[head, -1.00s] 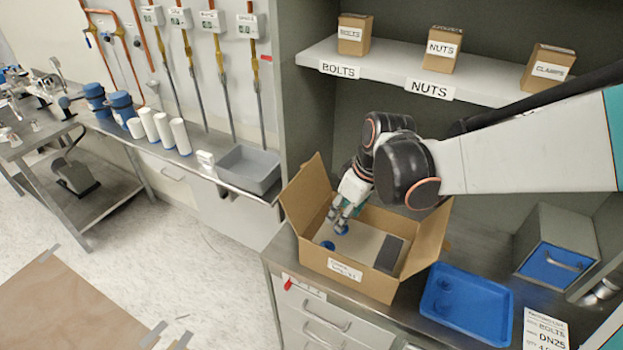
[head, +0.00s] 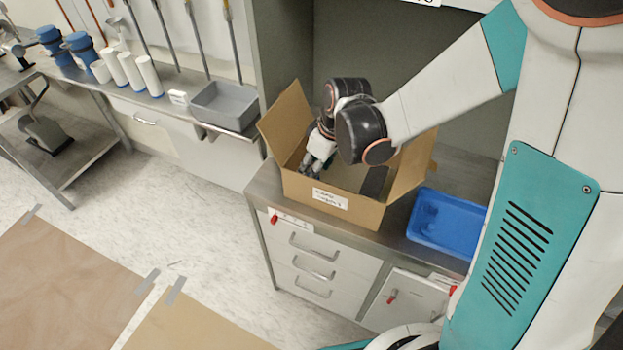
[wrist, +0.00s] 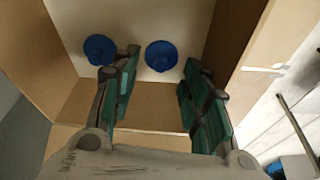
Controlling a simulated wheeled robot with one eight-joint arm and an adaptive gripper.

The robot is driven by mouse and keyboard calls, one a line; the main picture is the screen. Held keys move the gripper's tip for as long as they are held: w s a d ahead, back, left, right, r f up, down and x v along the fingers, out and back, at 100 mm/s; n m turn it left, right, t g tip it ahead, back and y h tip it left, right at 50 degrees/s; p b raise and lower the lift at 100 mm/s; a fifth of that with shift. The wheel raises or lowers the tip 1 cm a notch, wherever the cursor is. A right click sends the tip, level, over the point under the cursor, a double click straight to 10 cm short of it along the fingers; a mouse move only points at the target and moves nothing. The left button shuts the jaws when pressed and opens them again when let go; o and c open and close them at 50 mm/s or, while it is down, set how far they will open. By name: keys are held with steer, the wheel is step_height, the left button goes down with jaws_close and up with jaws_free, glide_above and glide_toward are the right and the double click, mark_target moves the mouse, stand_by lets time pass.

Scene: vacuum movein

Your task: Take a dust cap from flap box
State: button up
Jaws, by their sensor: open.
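The flap box (head: 335,208) is an open cardboard box with raised flaps and a white label, standing on the metal counter. My gripper (head: 311,168) reaches down into it near its left side. In the wrist view my gripper (wrist: 157,88) is open, with nothing between its fingers. Two round blue dust caps lie on the pale floor of the box. One dust cap (wrist: 161,56) shows beyond the gap between the fingertips. The other dust cap (wrist: 98,49) is at the left, close to the left fingertip. In the head view the caps are hidden by the box wall and my gripper.
A dark block (head: 374,183) lies inside the box at the right. A blue tray (head: 447,222) is on the counter right of the box. A grey bin (head: 224,106) and several white cylinders stand on the bench at the left. The box's flaps rise around my wrist.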

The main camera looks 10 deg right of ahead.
steer(key=x, duration=0.2)
steer(key=shift+f+b, duration=0.3)
steer(key=shift+c, duration=0.6)
steer(key=c, duration=0.8)
steer(key=shift+r, duration=0.15)
